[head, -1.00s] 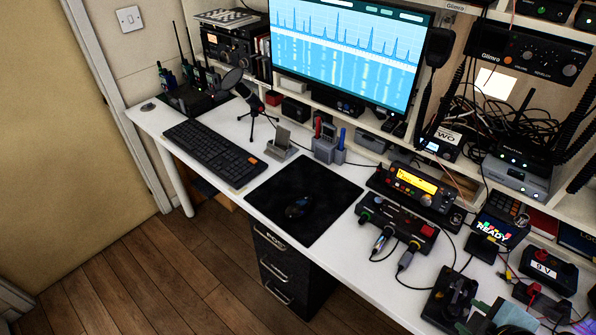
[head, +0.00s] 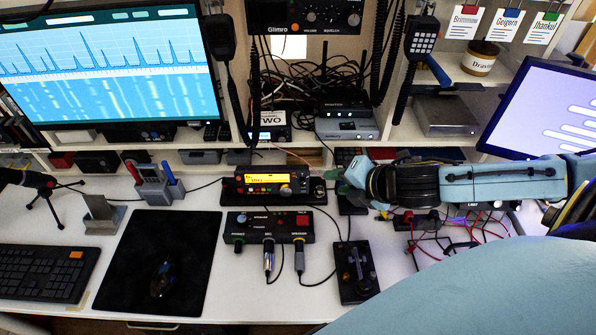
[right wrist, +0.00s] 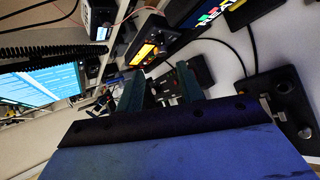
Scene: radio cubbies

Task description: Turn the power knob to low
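A radio (head: 262,188) with a lit yellow display and a round knob at its right stands on the desk; its display also shows in the right wrist view (right wrist: 143,54). A black control box (head: 268,228) with a red button, small knobs and plugged cables is in front of it. I cannot tell which knob is the power knob, nor read any setting. My right gripper (head: 350,183) reaches in from the right, just right of the radio. In the right wrist view its two green fingers (right wrist: 160,88) are apart with nothing between them. My left gripper is not in view.
A black paddle key (head: 357,272) stands front right of the control box. A dark mat with a mouse (head: 163,279) lies left. Red and black wires (head: 450,235) spread under my right arm. A Glimro unit (head: 305,17) hangs above.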

